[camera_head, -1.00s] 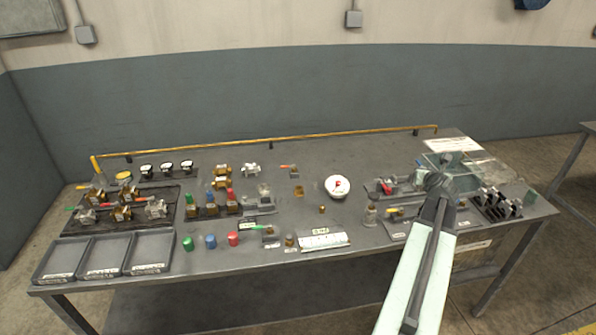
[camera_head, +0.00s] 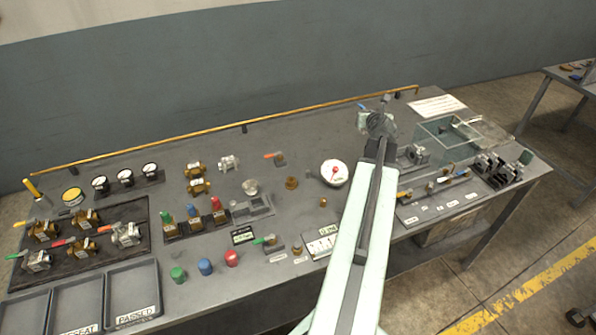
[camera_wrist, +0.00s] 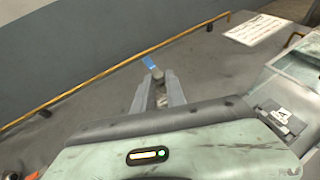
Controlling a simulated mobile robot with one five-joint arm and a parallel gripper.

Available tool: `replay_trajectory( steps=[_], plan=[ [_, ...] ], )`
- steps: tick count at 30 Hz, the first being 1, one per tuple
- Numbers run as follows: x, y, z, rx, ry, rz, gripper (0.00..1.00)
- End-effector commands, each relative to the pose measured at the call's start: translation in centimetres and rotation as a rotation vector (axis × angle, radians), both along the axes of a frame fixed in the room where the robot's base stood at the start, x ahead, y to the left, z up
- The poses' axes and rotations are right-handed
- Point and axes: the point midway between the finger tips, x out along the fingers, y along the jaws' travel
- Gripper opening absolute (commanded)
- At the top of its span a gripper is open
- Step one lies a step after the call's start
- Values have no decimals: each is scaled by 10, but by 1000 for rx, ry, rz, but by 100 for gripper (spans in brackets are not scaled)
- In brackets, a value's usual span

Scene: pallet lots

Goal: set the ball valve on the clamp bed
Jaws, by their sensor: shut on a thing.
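My gripper (camera_head: 386,99) is over the back right of the bench, its fingers pointing to the back. It is shut on a valve (camera_wrist: 158,73) with a blue handle (camera_wrist: 149,62); the fingers hide most of its body. The blue handle also shows beside my gripper in the head view (camera_head: 362,106). I cannot tell for sure which fixture is the clamp bed. A grey fixture with a round knob (camera_head: 252,205) stands mid-bench. Another metal fixture (camera_head: 416,155) stands right of my arm. Several other ball valves lie on a dark mat (camera_head: 75,268) at the left.
A clear-walled box (camera_head: 450,140) stands at the right, with a rack of dark parts (camera_head: 495,170) near it. A white gauge (camera_head: 334,173) sits left of my arm. A brass rail (camera_head: 240,126) runs along the back edge. The bench before that rail is largely clear.

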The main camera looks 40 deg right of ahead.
Motion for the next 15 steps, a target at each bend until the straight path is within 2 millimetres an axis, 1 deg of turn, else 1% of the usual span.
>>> replay_trajectory(
  steps=[2,4,5,9,12,15],
  plan=[
    [3,7,-1,2,1,20,0],
    [9,21,-2,7,3,68,0],
    [13,29,-4,9,5,100,0],
    [31,76,-6,10,9,283,0],
    [42,106,-6,5,4,409,0],
    [48,124,-5,1,-1,484,0]
  ],
)
